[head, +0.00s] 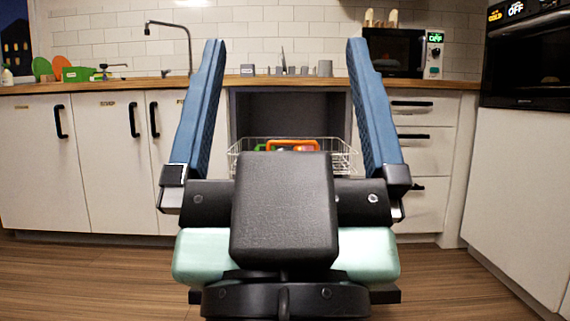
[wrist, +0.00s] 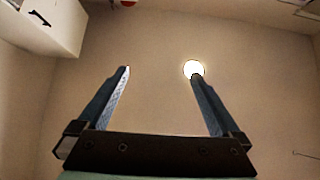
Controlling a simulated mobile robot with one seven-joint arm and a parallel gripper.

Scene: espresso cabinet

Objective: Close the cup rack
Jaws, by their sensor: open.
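The cup rack (head: 343,160) is a wire basket in front of the dark open cabinet bay (head: 290,115) under the counter. Green and orange items (head: 292,145) show in it. My gripper hides much of the rack's middle and lower part. My gripper (head: 285,55) is open and empty, with its two blue fingers spread wide in front of the bay in the head view. No contact with the rack is visible. In the wrist view my gripper (wrist: 160,75) points toward the ceiling, and the rack is not seen there.
White cabinet doors (head: 100,150) with black handles stand left of the bay, and drawers (head: 420,150) stand right of it. The wooden counter (head: 130,85) runs above. An oven (head: 530,55) is at far right. Wooden floor (head: 100,270) is clear at left.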

